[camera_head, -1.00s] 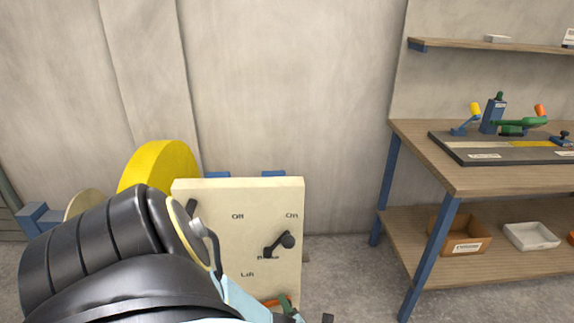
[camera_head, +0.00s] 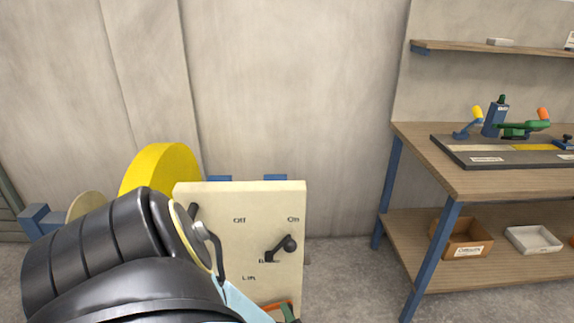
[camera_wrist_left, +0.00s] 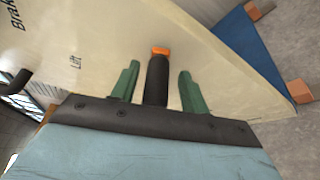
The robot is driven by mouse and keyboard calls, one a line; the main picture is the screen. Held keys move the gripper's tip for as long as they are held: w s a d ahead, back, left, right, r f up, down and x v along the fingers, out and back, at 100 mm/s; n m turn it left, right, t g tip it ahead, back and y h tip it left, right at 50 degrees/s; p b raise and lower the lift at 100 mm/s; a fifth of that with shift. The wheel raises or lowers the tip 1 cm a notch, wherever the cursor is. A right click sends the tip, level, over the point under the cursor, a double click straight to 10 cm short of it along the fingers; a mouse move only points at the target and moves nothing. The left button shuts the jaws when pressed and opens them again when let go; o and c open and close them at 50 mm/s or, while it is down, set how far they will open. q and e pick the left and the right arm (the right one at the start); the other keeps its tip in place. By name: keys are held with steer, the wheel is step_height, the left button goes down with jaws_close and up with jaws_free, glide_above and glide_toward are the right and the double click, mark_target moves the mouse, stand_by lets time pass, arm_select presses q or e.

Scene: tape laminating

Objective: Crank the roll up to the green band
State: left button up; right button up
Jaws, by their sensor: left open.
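A cream panel (camera_head: 240,205) lettered Off, On and Lift stands before a large yellow roll (camera_head: 160,170). A black lever with a round knob (camera_head: 288,245) is on its face. My left gripper (camera_wrist_left: 157,85) shows two green fingers, open and apart, at the panel near the Lift label. A black rod with an orange end (camera_wrist_left: 158,72) lies between the fingers with gaps on both sides. In the head view, my left arm covers the panel's lower left, and the gripper is mostly cut off at the bottom. I see no green band. My right gripper is out of view.
A wooden workbench (camera_head: 470,185) with blue legs stands at the right, carrying a dark board with tools. Its lower shelf holds a brown box (camera_head: 460,240) and a white tray (camera_head: 533,240). Bare floor and wall lie between panel and bench.

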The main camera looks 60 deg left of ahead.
arm_select(q)
steer(key=s+d+r+p, duration=0.1)
steer(key=d, duration=1)
steer(key=shift+d+r, duration=0.2)
steer(key=shift+r, duration=0.05)
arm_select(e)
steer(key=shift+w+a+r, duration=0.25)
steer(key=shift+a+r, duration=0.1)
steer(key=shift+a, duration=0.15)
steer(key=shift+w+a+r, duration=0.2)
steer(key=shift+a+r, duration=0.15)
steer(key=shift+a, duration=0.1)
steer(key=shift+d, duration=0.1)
